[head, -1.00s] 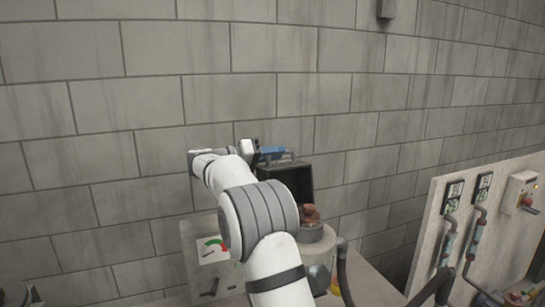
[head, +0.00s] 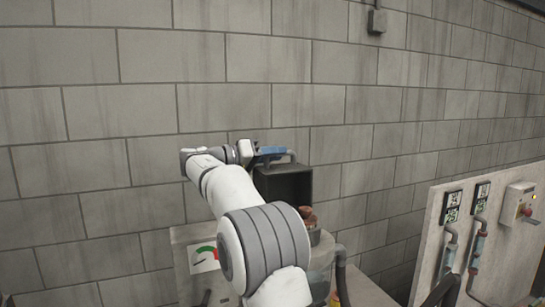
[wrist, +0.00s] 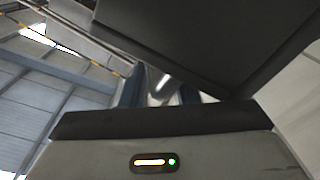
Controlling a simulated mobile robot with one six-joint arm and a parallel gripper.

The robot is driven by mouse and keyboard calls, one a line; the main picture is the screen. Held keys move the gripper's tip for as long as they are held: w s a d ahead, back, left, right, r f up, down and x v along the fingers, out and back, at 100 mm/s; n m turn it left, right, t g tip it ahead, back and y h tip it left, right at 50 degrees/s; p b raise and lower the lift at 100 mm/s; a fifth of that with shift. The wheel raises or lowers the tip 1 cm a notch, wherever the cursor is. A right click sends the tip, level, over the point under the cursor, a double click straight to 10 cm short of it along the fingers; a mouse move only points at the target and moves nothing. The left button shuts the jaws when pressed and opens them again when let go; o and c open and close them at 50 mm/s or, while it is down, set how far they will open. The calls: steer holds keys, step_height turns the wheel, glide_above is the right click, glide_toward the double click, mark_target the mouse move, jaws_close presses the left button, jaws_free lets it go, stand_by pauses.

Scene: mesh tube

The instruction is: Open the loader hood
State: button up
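The loader hood (head: 285,188) is a dark, box-like cover. It stands raised above the loader mouth (head: 312,236), with its hollow inside facing my head camera. In the wrist view the hood (wrist: 215,40) is a large dark panel across the top right. A grey handle (head: 291,155) runs along its upper edge. My gripper (head: 272,151), with blue fingers, is at this handle. In the wrist view the two blue fingers are apart, with a pale metal piece (wrist: 162,86) between them. Whether they press on it is not clear.
Reddish-brown material (head: 308,215) shows at the loader mouth. A control panel (head: 498,235) with hoses stands at right. A block wall (head: 120,110) is close behind; my arm covers part of the machine.

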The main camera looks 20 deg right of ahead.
steer(key=shift+o, duration=0.8)
steer(key=a+b, duration=0.1)
steer(key=a, duration=0.7)
steer(key=shift+s+b, duration=0.15)
steer(key=shift+b, duration=0.15)
steer(key=shift+d, duration=0.1)
